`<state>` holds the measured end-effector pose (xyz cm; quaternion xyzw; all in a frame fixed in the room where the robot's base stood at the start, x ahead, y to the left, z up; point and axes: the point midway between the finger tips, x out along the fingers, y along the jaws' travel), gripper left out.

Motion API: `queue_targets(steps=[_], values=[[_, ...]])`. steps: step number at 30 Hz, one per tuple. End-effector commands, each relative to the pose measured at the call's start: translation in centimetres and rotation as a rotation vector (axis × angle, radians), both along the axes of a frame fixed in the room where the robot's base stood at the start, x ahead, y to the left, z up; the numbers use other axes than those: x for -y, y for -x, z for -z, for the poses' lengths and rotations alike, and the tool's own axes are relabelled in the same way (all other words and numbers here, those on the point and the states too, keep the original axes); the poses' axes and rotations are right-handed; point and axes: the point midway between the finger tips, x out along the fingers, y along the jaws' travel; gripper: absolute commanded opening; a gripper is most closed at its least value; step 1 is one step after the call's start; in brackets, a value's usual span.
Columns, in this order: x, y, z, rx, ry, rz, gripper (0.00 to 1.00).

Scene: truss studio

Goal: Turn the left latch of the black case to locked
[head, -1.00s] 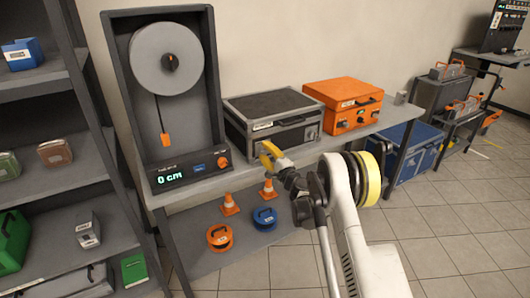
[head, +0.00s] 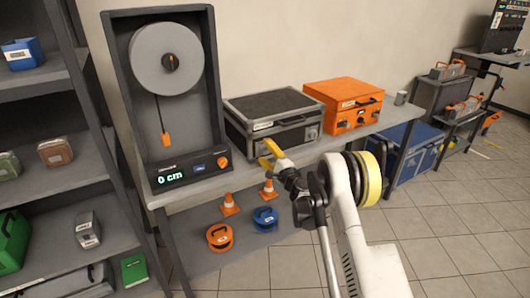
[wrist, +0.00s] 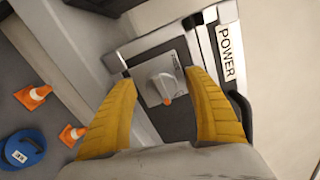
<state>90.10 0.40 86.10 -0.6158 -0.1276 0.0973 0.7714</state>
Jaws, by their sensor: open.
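The black case (head: 268,104) stands on the bench, its front facing me. Its left latch (wrist: 163,88) shows in the wrist view as a grey knob with an orange tip on a light square plate; small lettering on the plate is unreadable. My gripper (wrist: 162,80) is open, with one yellow finger on each side of the latch and visible gaps between. Contact is not visible. In the head view my gripper (head: 268,154) is in front of the case's left front and hides that latch. The right latch (head: 312,132) shows there.
A POWER label (wrist: 229,53) and a dark handle (wrist: 242,118) are beside the latch on the case front. A gauge stand (head: 180,176) is left of the case, and an orange case (head: 343,92) is right. Cones (head: 229,204) and reels are on the shelf below.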

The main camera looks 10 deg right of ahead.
Motion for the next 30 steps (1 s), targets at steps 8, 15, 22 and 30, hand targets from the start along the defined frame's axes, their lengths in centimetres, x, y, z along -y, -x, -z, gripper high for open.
queue_targets(steps=[8,15,22,30], values=[[1.6,4.4,0.3,0.000,0.000,0.002,0.62],[3.0,9.2,0.7,0.000,0.000,0.002,0.62],[3.6,11.1,0.9,0.000,0.000,0.000,0.62],[3.6,11.2,0.9,0.000,0.000,0.000,0.62]])
